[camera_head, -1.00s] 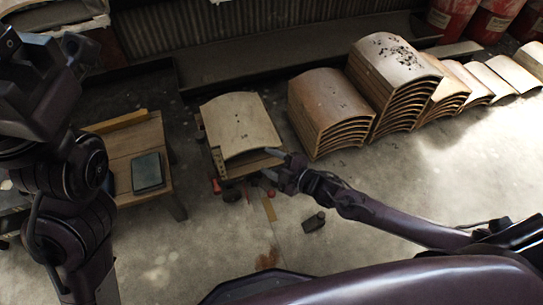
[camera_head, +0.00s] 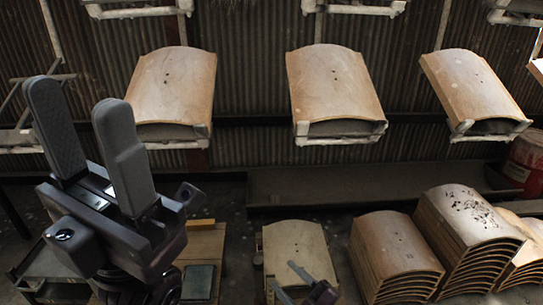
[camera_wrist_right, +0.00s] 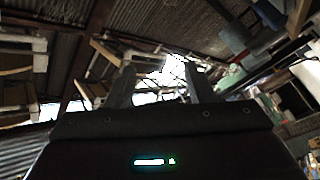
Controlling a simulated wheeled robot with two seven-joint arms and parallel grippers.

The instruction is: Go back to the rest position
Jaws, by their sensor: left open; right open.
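My left gripper (camera_head: 80,100) is at the left of the head view, its two dark fingers upright and apart with nothing between them. My right gripper (camera_head: 288,282) is low in the head view, in front of the lower part of a single curved panel (camera_head: 297,243). It is open; in the right wrist view its two fingers (camera_wrist_right: 160,88) stand apart with nothing between them. That view looks up past the fingers at roof sheeting and hanging frames. Most of my right arm lies below the head view.
Curved panels hang on the conveyor, one at the left (camera_head: 172,85), one in the middle (camera_head: 335,85) and one at the right (camera_head: 472,85). Stacks of curved panels (camera_head: 395,250) stand at the lower right. A wooden table (camera_head: 203,243) is behind my left gripper.

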